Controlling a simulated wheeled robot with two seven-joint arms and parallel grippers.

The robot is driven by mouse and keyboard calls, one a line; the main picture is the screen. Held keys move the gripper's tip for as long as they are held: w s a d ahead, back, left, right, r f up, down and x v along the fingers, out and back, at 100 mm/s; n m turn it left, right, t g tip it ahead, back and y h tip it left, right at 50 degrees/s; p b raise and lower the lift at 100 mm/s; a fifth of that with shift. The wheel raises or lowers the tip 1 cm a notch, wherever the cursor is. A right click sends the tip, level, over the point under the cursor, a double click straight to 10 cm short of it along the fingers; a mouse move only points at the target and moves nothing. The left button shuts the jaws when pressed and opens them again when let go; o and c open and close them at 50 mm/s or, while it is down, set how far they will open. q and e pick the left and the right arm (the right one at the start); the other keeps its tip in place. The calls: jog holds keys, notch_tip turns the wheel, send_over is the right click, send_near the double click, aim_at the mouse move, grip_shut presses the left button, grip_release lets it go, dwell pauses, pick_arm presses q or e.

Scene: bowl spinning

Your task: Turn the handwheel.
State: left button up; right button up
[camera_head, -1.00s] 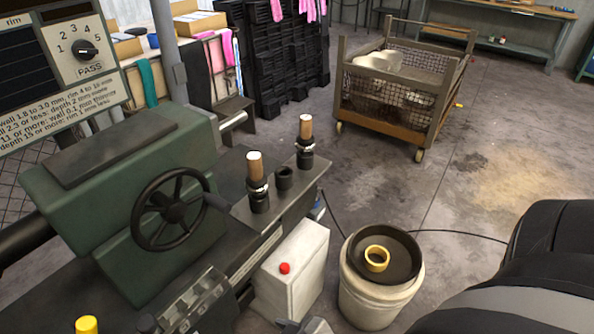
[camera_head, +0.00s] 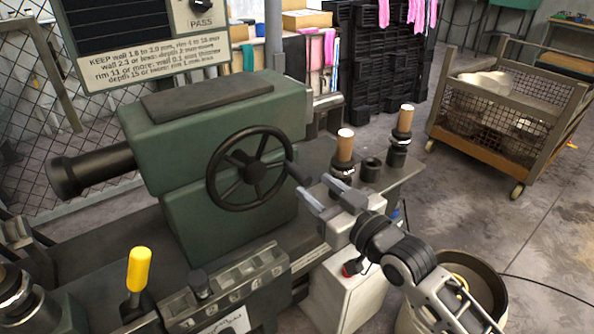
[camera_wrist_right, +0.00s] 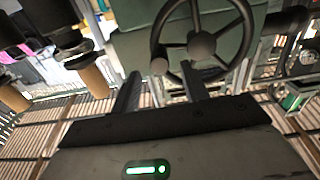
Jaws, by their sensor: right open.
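The dark spoked handwheel (camera_head: 253,170) is mounted on the front of the green machine head (camera_head: 185,135). Its crank handle (camera_head: 298,174) sticks out from the right side of the rim. My right gripper (camera_head: 324,193) is open and empty, just right of and below the handle's end, with its fingers pointing toward the wheel. In the right wrist view the handwheel (camera_wrist_right: 202,46) is at the top, and the handle's round end (camera_wrist_right: 159,66) appears beyond the gap between the open fingers (camera_wrist_right: 160,88). My left gripper is not in view.
A yellow-knobbed lever (camera_head: 139,270) stands at the front left. Two wooden-handled tools (camera_head: 345,146) (camera_head: 405,119) stand on the bench right of the wheel. A white canister (camera_head: 342,290) and a bucket (camera_head: 478,268) are below my right arm. A wire-mesh cart (camera_head: 510,115) stands behind.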

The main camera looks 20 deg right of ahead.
aim_at(297, 172)
jog(key=x, duration=0.7)
jog(key=shift+w+f, duration=0.1)
grip_shut()
